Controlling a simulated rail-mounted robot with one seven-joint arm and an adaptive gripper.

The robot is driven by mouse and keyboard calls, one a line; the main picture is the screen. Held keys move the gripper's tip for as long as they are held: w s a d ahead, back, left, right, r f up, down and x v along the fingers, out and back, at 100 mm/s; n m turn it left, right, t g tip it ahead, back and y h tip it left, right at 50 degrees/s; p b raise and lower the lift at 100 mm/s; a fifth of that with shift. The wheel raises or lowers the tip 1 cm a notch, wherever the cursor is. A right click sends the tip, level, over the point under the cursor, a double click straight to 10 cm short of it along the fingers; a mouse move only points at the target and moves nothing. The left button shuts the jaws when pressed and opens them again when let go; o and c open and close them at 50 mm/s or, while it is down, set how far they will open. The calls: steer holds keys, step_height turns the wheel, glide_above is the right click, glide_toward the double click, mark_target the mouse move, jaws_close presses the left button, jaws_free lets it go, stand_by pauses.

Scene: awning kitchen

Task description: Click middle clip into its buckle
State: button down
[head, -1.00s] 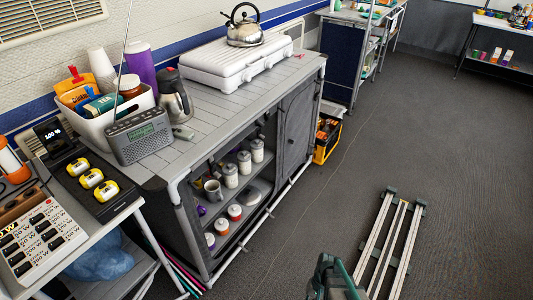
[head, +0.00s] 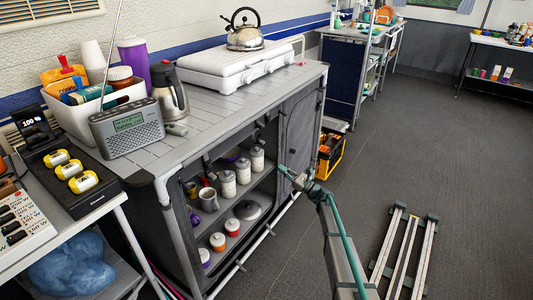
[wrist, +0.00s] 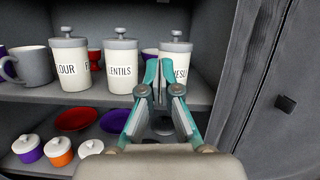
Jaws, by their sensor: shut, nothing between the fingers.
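My gripper (head: 283,171) is in front of the open grey fabric cupboard (head: 185,222), near the edge of its closed right part. In the wrist view my gripper (wrist: 158,80) has its teal fingers together at the tips, with nothing between them. It points at the shelves, in front of the right-hand canister. A small black fitting (wrist: 286,103) sits on the grey fabric panel at the right of the wrist view, apart from my fingers. I cannot tell whether it is a clip or a buckle. No other clip or buckle shows clearly.
Lidded canisters (wrist: 68,62) and a grey mug (wrist: 33,66) stand on the upper shelf. Small lidded jars (wrist: 60,152) and plates (wrist: 84,119) are below. A white stove (head: 222,64) with a kettle (head: 246,32) is on top.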

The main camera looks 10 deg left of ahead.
steer(key=w+a+r+m+b, duration=0.1)
steer(key=w+a+r+b, duration=0.1)
steer(key=w+a+r, duration=0.2)
steer(key=shift+w+a+r+b, duration=0.15)
steer(key=shift+a+r+b, duration=0.25)
steer(key=shift+a+r, duration=1.45)
steer(key=s+d+r+p, duration=0.2)
steer(key=d+r+p, duration=0.2)
steer(key=r, duration=0.5)
steer(key=shift+s+d+p, duration=0.25)
steer(key=shift+p, duration=0.5)
